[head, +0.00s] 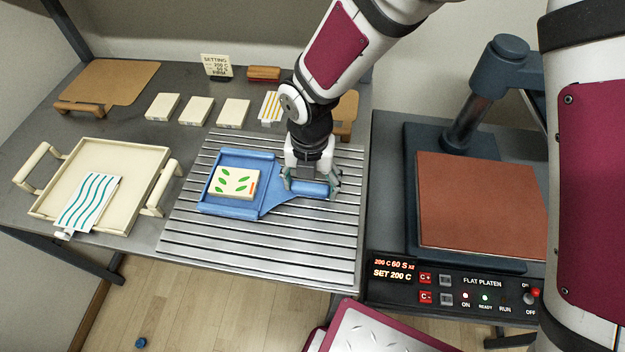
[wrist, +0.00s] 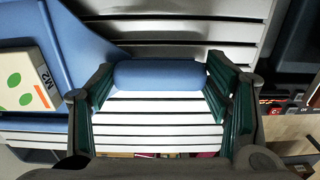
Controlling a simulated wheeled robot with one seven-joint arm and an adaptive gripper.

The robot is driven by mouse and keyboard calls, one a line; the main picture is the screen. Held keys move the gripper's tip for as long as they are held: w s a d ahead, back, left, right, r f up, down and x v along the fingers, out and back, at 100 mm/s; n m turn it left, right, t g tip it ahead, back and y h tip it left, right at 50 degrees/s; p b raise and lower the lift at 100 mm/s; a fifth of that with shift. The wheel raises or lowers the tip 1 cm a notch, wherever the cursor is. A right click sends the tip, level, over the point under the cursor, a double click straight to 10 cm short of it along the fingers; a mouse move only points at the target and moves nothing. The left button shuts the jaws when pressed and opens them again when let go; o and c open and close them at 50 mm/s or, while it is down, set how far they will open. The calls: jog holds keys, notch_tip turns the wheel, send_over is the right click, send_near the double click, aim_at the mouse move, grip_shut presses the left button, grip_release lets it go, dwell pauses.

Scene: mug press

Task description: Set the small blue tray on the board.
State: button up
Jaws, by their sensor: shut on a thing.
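The small blue tray (head: 268,193) is over the ribbed metal board (head: 220,253) in the head view. It looks about level; whether it rests on the slats or hangs just above them I cannot tell. A cream tile with green leaf marks (head: 234,182) lies in its pan. My gripper (head: 312,186) points down with its fingers closed around the tray's handle at the right end. In the wrist view the blue handle (wrist: 160,76) spans between the two fingers, with slats showing below. Part of the handle is hidden by the fingers in the head view.
Several cream blocks (head: 196,110), a sign (head: 216,66) and a brown board (head: 108,82) are behind. The press with its red-brown platen (head: 480,205) is at right. Front slats are clear.

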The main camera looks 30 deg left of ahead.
jog(key=shift+f, duration=0.8)
jog(key=o, duration=1.4)
jog(key=shift+c, duration=0.2)
notch_tip(320, 180, up, 12)
